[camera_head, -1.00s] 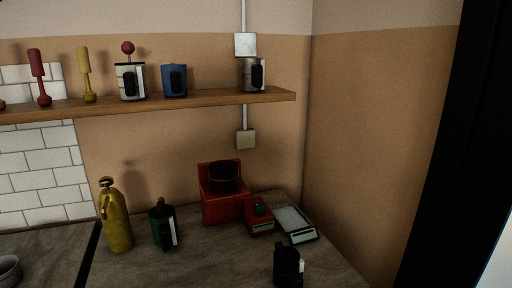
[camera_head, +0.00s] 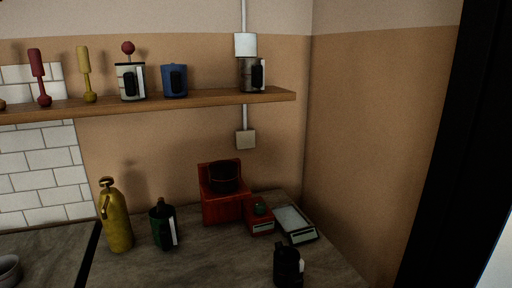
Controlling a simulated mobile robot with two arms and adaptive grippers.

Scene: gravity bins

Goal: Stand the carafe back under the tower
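A black carafe-like vessel (camera_head: 288,267) with a pale patch on its right side stands upright on the counter (camera_head: 195,268) at the front, right of centre. The red tower (camera_head: 223,194), with a dark round basket at its upper part, stands further back against the wall, up and to the left of the black vessel. A dark green vessel (camera_head: 162,225) with a black top and a white strip stands left of the tower; which of the two is the carafe I cannot tell for sure. Neither of my grippers is in view.
A yellow bottle (camera_head: 116,222) stands left. A wooden shelf (camera_head: 215,99) with mugs and utensils hangs above. The front middle counter is clear.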

